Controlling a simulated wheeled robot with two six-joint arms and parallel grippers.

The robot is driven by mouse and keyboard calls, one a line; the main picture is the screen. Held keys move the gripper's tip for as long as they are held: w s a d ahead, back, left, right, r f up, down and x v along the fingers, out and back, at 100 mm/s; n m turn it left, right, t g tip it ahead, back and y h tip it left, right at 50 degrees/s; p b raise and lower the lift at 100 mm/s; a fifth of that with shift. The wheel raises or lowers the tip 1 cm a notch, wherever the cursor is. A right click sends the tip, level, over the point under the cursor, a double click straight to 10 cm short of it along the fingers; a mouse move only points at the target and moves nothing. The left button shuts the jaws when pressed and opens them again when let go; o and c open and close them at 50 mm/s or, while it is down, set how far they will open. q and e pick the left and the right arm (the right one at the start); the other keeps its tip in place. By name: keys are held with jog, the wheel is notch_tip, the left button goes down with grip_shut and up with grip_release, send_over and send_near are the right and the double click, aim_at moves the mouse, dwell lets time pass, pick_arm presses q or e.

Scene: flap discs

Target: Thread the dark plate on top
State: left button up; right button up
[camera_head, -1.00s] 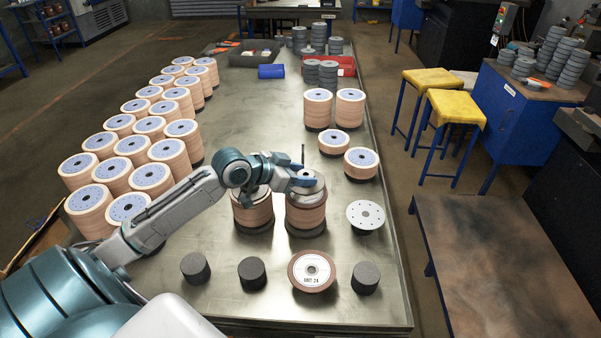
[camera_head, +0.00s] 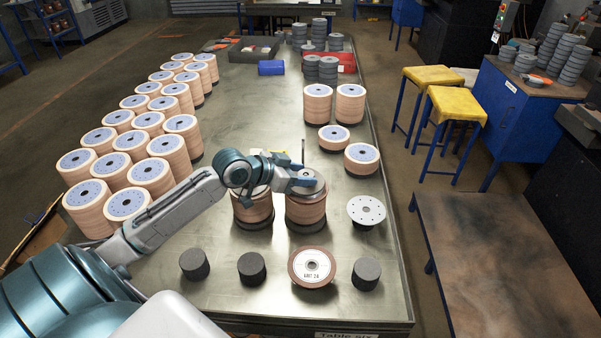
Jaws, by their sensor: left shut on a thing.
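My left gripper (camera_head: 304,179) is over the right one of two near stacks of tan discs (camera_head: 305,208). It is shut on a grey plate (camera_head: 316,189), which lies flat at the top of this stack. A thin dark upright post (camera_head: 303,150) shows just behind the gripper. The gripper hides the plate's middle, so I cannot tell whether the post passes through its hole or whether the plate touches the stack. The second stack (camera_head: 253,211) is just left, partly behind my arm. My right gripper is out of view.
A labelled brown disc (camera_head: 312,267) lies in front, among short dark cylinders (camera_head: 252,268). A pale plate with holes (camera_head: 366,210) is at right. Several tall disc stacks (camera_head: 168,152) line the left side. The table (camera_head: 240,125) is clear in the middle.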

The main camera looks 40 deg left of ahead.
pick_arm(q)
jog(key=shift+f+b, duration=0.3)
jog(key=shift+f, duration=0.3)
jog(key=o, duration=1.4)
jog(key=shift+c, duration=0.2)
jog(key=shift+s+a, duration=0.1)
jog(key=shift+s, duration=0.05)
jog(key=shift+b+v, duration=0.3)
jog(key=shift+v, duration=1.75)
jog(key=p+v, duration=0.6)
jog(key=p, duration=0.3)
jog(key=shift+s+r, duration=0.2)
